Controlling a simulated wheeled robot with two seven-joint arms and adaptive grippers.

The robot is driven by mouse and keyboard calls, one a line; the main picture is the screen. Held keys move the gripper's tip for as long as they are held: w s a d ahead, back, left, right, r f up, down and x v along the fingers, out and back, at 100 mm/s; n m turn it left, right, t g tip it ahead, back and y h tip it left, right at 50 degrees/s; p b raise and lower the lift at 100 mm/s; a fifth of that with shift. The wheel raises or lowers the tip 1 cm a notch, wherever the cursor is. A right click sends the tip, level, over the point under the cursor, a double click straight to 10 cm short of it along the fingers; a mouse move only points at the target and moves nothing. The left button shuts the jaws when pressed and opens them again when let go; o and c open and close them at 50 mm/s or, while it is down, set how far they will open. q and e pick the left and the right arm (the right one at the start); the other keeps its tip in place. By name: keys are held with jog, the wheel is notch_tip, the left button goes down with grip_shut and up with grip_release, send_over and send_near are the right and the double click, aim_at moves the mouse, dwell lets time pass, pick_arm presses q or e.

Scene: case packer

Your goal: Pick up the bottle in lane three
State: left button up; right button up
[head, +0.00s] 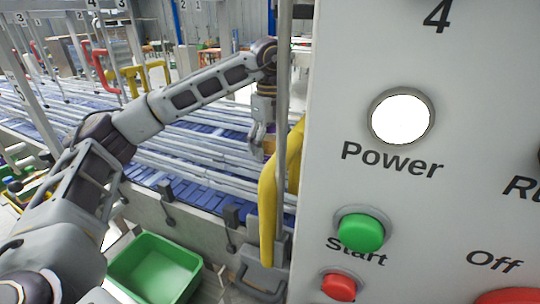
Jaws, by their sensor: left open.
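My left gripper (259,138) hangs pointing down over the blue conveyor lanes (185,190), just left of a grey upright post. It is open, and I see nothing clearly held in it. I cannot make out a bottle in the lanes near it; the post, the yellow guard and the control panel hide the lanes to the right. Number signs, among them a 3 (121,4), hang above the lanes at the top left. My right gripper is not in view.
A large control panel (465,130) with Power light, green Start button (360,232) and red button (339,287) fills the right side. A yellow curved guard (268,205) stands beside the post. A green bin (155,268) sits below the conveyor edge. Small coloured items lie at far left.

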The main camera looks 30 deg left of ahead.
pick_arm(q)
jog(key=shift+c, duration=0.3)
jog(key=c, duration=1.2)
jog(key=shift+r, duration=0.1)
jog(key=shift+c, duration=0.2)
jog(key=shift+r, duration=1.3)
jog(key=shift+r+p, duration=0.35)
jog(key=shift+r, duration=3.25)
